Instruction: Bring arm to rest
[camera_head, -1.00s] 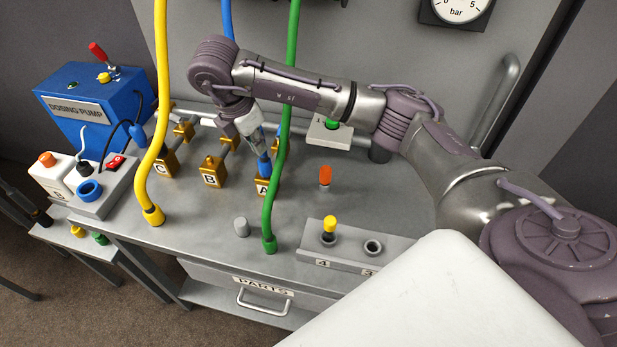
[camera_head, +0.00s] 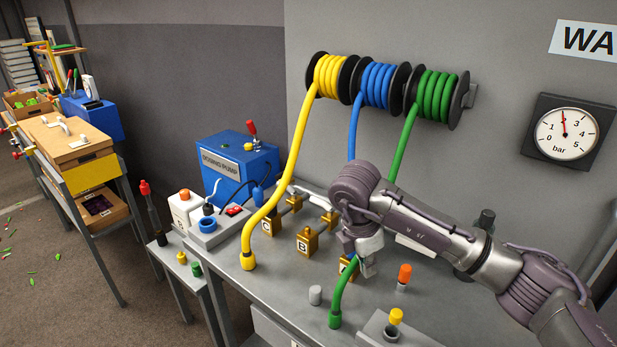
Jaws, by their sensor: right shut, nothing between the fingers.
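My right arm comes in from the lower right, and its gripper (camera_head: 368,268) points down over the grey bench (camera_head: 290,285), near the brass valve block marked A, which it partly hides. The gripper is shut and empty. The green hose (camera_head: 400,148) passes behind my arm and ends in a green fitting (camera_head: 335,319) on the bench. The blue hose (camera_head: 353,130) runs down behind my wrist, so its lower part is mostly hidden. My left gripper is not in view.
The yellow hose (camera_head: 291,165) hangs to the bench left of brass block B (camera_head: 306,241). An orange-capped piece (camera_head: 404,272), a grey cylinder (camera_head: 315,295) and a yellow-capped piece (camera_head: 396,317) stand near the gripper. A blue dosing pump (camera_head: 237,168) is behind left.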

